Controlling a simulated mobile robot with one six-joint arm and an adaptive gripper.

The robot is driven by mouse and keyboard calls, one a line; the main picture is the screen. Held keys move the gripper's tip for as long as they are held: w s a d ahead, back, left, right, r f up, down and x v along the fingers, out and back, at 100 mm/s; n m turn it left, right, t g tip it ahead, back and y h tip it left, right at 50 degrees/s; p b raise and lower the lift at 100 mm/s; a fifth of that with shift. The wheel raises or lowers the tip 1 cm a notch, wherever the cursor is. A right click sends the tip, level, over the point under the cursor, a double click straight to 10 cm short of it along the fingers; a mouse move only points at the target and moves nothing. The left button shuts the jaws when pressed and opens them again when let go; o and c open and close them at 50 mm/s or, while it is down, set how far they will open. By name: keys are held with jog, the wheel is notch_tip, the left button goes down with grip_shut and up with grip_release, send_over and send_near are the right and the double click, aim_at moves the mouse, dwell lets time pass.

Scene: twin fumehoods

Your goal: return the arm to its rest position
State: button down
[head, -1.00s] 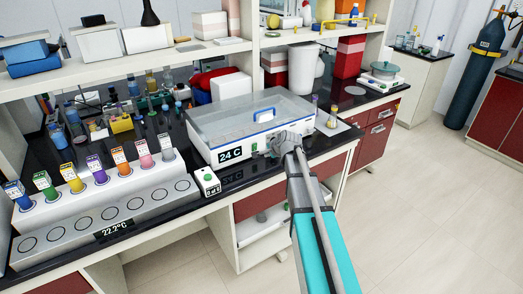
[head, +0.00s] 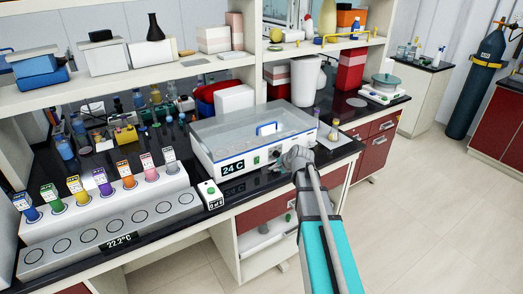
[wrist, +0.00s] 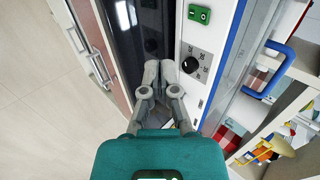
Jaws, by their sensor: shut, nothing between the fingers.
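My gripper (head: 297,158) is at the end of my teal and grey arm, in front of the right part of the water bath's front panel in the head view. In the wrist view my gripper (wrist: 160,68) has its two grey fingers together and empty. They point over the dark bench top (wrist: 128,40), beside the bath's white panel with a black knob (wrist: 190,65) and a green switch (wrist: 199,14). Whether the fingers touch the panel I cannot tell.
The lidded water bath (head: 215,152) reads 24 C. To its left are a small white box with a green button (head: 210,193) and a white rack (head: 150,212) with several coloured-cap tubes. Small vials (head: 333,132) stand right of the bath. Open floor (head: 420,210) lies at right.

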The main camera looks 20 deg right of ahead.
jog(key=s+a+f+n+g+h, duration=0.1)
jog(key=s+a+n+g, duration=0.2)
jog(key=s+n, duration=0.2)
jog(key=s+a+f+n+g, duration=0.2)
jog(key=s+a+n, duration=0.2)
jog(key=s, duration=0.7)
jog(key=s+a+f+n+g+h, duration=0.1)
jog(key=s+a+f+n+g, duration=0.1)
jog(key=s+n, duration=0.3)
jog(key=s+a+g, duration=0.1)
jog(key=s, duration=0.2)
jog(key=shift+s+a+f+n+g+h, duration=0.15)
jog(key=shift+s+a+n+g+h, duration=0.05)
jog(key=shift+a+n+g+h, duration=0.1)
jog(key=shift+d, duration=0.1)
dwell(0.4)
jog(key=c, duration=1.4)
grip_release()
